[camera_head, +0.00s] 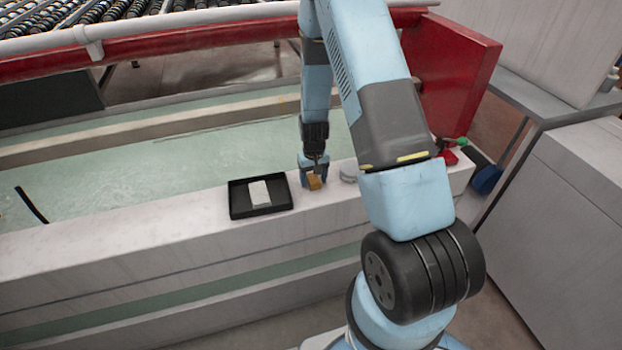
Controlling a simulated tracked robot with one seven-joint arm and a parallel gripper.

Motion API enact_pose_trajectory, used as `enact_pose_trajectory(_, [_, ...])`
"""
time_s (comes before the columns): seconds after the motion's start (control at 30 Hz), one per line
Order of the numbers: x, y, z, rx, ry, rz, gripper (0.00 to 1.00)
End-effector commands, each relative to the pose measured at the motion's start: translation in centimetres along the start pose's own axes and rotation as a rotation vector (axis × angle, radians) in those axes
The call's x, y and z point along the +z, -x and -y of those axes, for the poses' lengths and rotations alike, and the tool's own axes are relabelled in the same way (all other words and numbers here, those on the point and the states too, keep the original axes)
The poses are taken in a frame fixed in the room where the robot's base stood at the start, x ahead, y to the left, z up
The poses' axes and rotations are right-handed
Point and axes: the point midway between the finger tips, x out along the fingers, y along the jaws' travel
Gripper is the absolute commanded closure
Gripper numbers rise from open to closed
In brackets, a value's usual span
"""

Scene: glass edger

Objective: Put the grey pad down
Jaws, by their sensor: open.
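A light grey rectangular pad (260,192) lies flat inside a shallow black tray (238,208) on the white ledge. My gripper (313,174) is open and points down to the right of the tray, apart from the pad. An orange-brown block (314,182) sits right at its fingertips on the ledge. I cannot tell whether the fingers touch the block.
A pale round item (348,172) stands on the ledge right of the block, partly hidden by my arm. Red and green items (447,155) lie further right. A red rail (190,47) runs behind. The ledge left of the tray is clear.

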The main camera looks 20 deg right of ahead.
Motion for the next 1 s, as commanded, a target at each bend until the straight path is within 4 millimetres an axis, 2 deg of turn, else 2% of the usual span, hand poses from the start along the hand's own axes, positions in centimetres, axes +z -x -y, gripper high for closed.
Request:
enact_pose_trajectory(0.2, [0.0, 0.2, 0.0, 0.000, 0.000, -0.001, 0.33])
enact_pose_trajectory(0.37, [-0.1, 1.5, 0.0, 0.000, 0.000, -0.002, 0.33])
enact_pose_trajectory(0.8, [-0.1, 8.6, 0.0, 0.000, 0.001, -0.004, 0.33])
enact_pose_trajectory(1.0, [-0.1, 11.0, -0.1, 0.000, -0.001, -0.002, 0.33])
